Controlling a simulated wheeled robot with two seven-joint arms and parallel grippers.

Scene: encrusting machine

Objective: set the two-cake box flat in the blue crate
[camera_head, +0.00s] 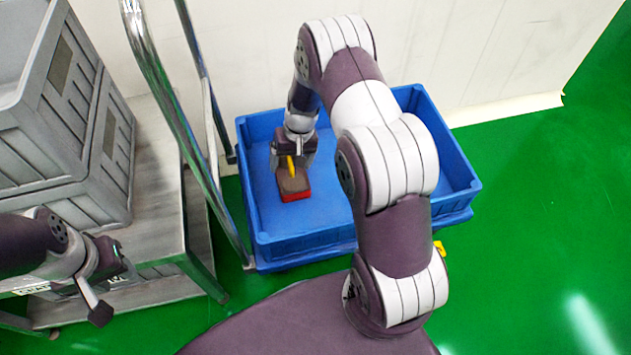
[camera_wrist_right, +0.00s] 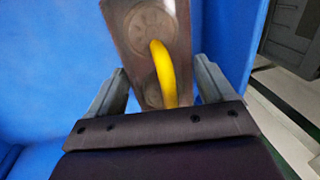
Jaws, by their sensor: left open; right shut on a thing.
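The two-cake box (camera_head: 293,184) has a dark top and a red side. It is inside the blue crate (camera_head: 305,240), in the left part, and looks roughly level. I cannot tell whether it touches the crate floor. In the right wrist view the box (camera_wrist_right: 134,40) shows round cake shapes under its top and a yellow handle (camera_wrist_right: 163,72). My right gripper (camera_head: 293,158) is above the box, shut on it at the handle. Its fingers also show in the right wrist view (camera_wrist_right: 160,90). My left gripper (camera_head: 110,296) is open and empty at the lower left, outside the crate.
Grey crates (camera_head: 75,130) stand stacked on a cart (camera_head: 160,215) with a metal rail (camera_head: 170,120), left of the blue crate. A white wall (camera_head: 500,50) is behind. The blue crate's floor right of the box is partly hidden by my right arm. Green floor (camera_head: 540,220) is clear at right.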

